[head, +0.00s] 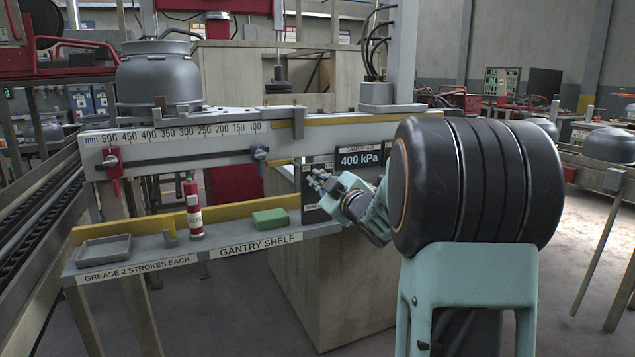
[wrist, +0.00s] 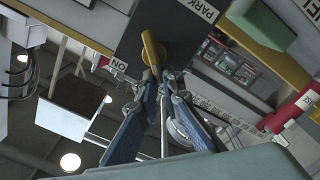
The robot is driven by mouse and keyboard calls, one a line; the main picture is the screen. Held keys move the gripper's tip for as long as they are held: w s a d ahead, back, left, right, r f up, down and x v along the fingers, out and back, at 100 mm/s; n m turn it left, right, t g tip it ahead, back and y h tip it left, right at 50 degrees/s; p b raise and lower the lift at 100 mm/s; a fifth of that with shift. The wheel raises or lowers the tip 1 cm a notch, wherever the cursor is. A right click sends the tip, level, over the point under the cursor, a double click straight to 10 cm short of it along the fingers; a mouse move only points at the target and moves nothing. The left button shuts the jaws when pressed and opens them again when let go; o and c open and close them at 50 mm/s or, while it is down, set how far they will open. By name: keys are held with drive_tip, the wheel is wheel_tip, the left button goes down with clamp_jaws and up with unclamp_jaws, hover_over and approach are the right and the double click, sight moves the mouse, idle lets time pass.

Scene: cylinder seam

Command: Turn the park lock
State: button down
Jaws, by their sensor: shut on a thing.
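The park lock is a dark panel (wrist: 183,33) with a yellow handle (wrist: 152,48) on its face, seen in the wrist view. In the head view my gripper (head: 322,184) is at the dark panel (head: 309,206) below the gantry display. The handle is hidden there by my gripper and arm.
The gantry rail (head: 190,136) with a red clamp (head: 113,165) and a blue clamp (head: 260,155) runs just above. The gantry shelf (head: 240,237) holds a grey tray (head: 104,250), a red grease tube (head: 193,210) and a green block (head: 270,219). The "400 kPa" display (head: 359,161) is close to my arm.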

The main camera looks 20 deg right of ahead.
drive_tip(key=c, duration=2.1)
unclamp_jaws()
drive_tip(key=s, duration=1.2)
drive_tip(key=shift+d, duration=0.2)
